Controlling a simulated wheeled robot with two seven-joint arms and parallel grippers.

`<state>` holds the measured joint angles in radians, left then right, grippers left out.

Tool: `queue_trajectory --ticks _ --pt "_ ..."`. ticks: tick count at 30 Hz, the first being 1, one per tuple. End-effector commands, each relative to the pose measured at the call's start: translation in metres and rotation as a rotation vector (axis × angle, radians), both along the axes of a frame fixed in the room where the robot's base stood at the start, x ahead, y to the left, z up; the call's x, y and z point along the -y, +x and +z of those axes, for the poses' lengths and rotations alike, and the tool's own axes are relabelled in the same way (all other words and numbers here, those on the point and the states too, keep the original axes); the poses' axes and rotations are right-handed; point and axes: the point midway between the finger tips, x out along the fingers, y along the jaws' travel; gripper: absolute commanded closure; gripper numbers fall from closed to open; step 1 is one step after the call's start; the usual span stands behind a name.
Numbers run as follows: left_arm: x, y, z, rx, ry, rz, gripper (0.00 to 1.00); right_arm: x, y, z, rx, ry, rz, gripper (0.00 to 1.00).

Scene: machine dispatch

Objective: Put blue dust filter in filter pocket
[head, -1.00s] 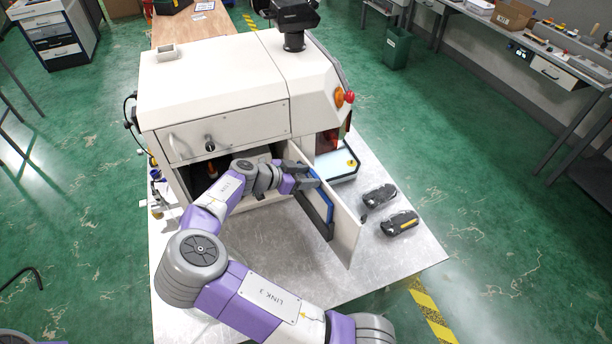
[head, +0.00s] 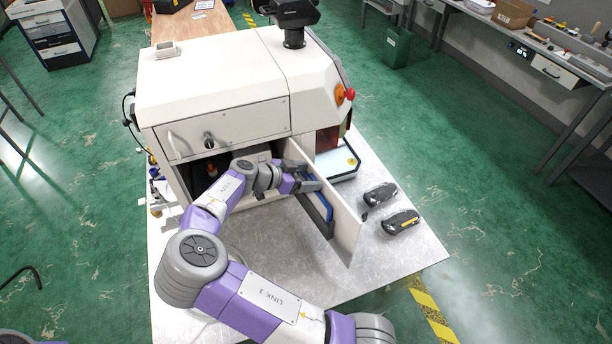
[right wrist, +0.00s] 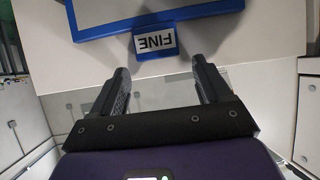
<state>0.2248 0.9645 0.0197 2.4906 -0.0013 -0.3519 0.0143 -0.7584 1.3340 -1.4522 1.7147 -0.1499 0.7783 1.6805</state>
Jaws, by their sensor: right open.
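The blue dust filter (head: 318,206) shows as a blue edge at the inner face of the open white door (head: 348,228). In the right wrist view its blue frame (right wrist: 150,20) with a pale panel has a tab reading "FINE" (right wrist: 155,43), upside down. A dark holder (head: 322,224) on the door, apparently the filter pocket, sits around its lower part; how fully it is seated cannot be told. My right gripper (head: 308,178) is open beside the filter's upper end. In the right wrist view its fingers (right wrist: 160,72) stand apart below the tab, with nothing between them. My left gripper is out of view.
The white machine (head: 220,90) has an open dark bay (head: 205,175) left of my right wrist. Two black devices (head: 390,208) lie right of the door on the metal table (head: 270,255). The table front is clear apart from my arm above it.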

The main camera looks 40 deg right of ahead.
Motion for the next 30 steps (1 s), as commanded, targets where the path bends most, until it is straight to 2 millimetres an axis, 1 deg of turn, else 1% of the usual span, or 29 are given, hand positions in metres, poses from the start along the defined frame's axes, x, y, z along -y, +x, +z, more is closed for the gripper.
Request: queue_trajectory --ticks 4,5,7,12,18,24,30 --pt "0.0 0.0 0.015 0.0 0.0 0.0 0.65 0.0 0.0 0.014 0.0 0.0 0.0 0.22" --pt "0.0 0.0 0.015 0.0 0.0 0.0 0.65 -0.003 0.001 0.016 0.001 0.0 0.003 0.22" --pt "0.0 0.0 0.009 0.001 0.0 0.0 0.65 -0.02 0.005 0.021 0.003 -0.001 0.006 0.22" --pt "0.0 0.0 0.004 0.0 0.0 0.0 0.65 -0.055 0.01 0.04 0.004 0.0 0.006 0.22" --pt "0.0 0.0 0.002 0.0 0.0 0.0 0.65 -0.087 0.015 0.059 0.002 0.001 0.002 0.22" --pt "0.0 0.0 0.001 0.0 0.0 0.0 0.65 -0.102 0.017 0.067 0.001 0.001 0.0 0.22" --pt "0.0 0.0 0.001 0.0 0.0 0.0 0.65 -0.104 0.017 0.068 0.001 0.001 -0.001 0.22"
